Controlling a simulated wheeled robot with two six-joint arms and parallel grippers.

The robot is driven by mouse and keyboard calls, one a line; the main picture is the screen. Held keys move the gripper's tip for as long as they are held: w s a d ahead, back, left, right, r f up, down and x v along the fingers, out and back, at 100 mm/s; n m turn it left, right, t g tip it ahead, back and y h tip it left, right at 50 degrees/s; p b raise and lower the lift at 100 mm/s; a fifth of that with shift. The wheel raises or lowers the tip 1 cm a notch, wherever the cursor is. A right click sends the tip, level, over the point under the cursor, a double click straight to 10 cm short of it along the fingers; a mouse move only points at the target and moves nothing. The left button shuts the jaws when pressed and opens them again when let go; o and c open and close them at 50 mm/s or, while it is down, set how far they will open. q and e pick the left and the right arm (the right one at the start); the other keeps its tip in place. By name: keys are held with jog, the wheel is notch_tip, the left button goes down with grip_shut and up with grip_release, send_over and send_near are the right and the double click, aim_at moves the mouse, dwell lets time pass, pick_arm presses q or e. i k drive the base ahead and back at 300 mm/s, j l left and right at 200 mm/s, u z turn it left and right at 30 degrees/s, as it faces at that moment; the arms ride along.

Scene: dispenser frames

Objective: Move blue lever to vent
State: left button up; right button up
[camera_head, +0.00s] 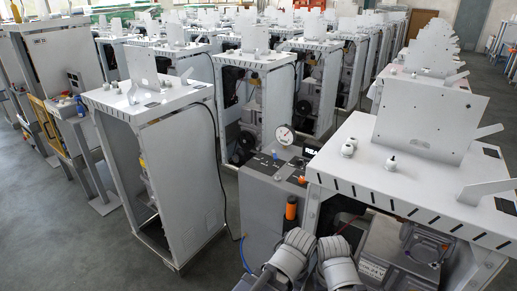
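I cannot clearly make out a blue lever or a vent marking. A grey unit (262,200) stands at the middle, between two white dispenser frames. Its top carries a round white dial gauge (285,134), a dark display (316,141) and small dark controls, one faintly bluish (275,156), too small to tell. An orange-and-black handle (291,209) stands upright on its front right. Two pale rounded parts at the bottom centre, in front of the unit, look like my arm links. Neither gripper's fingers can be seen.
A white dispenser frame (152,98) stands left of the unit. Another (420,185) stands close on the right, with machinery inside. A thin blue line (243,254) runs down beside the unit. Rows of similar frames fill the back. Open grey floor (70,240) lies at lower left.

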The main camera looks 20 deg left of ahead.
aim_at(274, 154)
jog(key=i+j, duration=0.25)
jog(key=j, duration=0.15)
jog(key=i+j+u, duration=0.1)
jog(key=i+j, duration=0.3)
jog(key=i, duration=0.35)
